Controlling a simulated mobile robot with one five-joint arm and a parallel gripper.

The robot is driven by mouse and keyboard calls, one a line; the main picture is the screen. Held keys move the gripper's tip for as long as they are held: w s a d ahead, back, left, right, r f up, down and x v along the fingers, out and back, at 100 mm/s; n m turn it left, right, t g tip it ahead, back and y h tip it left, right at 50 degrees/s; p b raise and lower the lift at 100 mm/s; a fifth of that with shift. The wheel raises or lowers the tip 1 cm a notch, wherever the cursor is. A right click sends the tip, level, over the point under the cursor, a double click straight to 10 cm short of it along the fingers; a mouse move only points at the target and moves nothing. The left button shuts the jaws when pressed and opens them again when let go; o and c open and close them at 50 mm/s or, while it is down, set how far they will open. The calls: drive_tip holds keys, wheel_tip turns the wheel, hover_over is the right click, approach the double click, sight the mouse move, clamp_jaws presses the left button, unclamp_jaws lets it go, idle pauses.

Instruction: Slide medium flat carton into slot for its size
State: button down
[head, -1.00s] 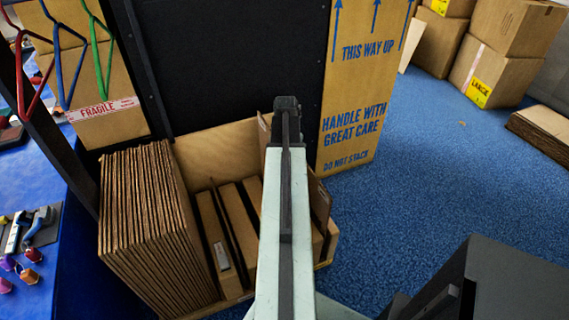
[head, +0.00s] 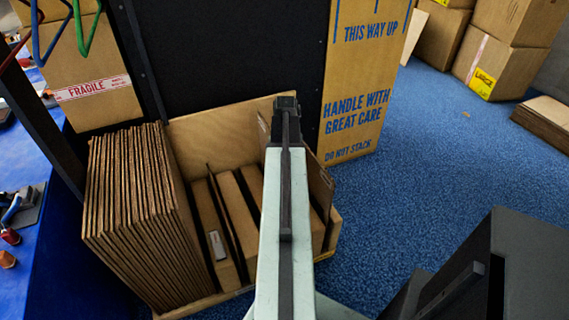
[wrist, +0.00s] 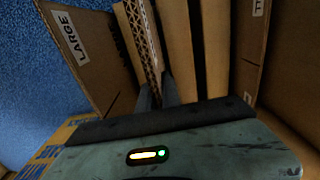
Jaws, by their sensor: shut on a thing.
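My gripper (wrist: 158,95) shows in the wrist view, shut on a thin flat carton (wrist: 143,38) whose corrugated edge stands up between the fingers. Its size marking is not visible. In the head view, my arm hides the fingers and most of what they hold. A wooden rack (head: 222,123) with upright dividers stands below and around the arm's end. In the wrist view, a panel labelled LARGE (wrist: 84,55) is left of the held carton. Another panel (wrist: 247,50) at the right has a label only partly in view. I cannot tell how deep the held carton sits.
A thick row of flat cartons (head: 150,215) fills the rack's left side. A black panel (head: 225,60) and a tall printed carton (head: 357,90) stand behind it. A blue bench (head: 50,240) is at the left. Blue floor (head: 430,180) is free at the right, before stacked boxes (head: 510,60).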

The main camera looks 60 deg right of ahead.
wheel_tip(320, 180, down, 13)
drive_tip(key=b, duration=1.2)
drive_tip(key=shift+r, duration=0.15)
drive_tip(key=c, duration=1.5)
unclamp_jaws()
wheel_tip(320, 180, up, 8)
drive_tip(key=p, duration=0.7)
drive_tip(key=shift+p, duration=0.4)
